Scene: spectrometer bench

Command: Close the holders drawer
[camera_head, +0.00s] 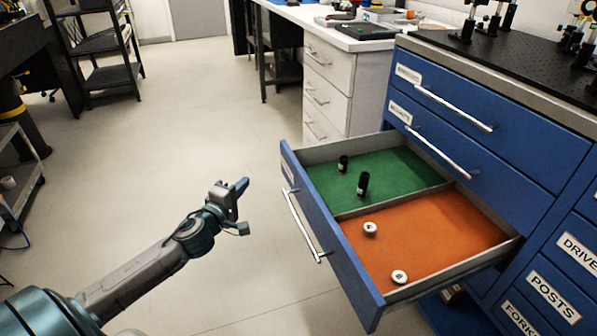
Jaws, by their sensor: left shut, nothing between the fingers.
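The open blue drawer (356,258) sticks out of the blue cabinet toward the left. A long metal handle (303,226) runs along its front. Its label is not readable from here. A divider splits it into a green-lined compartment with two black posts standing in it and an orange-lined compartment with two round silver pieces. My left gripper (240,188) is shut and empty, left of the drawer front and apart from its handle. My right gripper is not in view.
Two shut blue drawers (440,153) sit above the open one, with more labelled drawers (556,285) at the right. A black breadboard (520,62) with optics tops the cabinet. A white drawer unit (328,85) stands behind. The floor (175,130) left of the drawer is clear.

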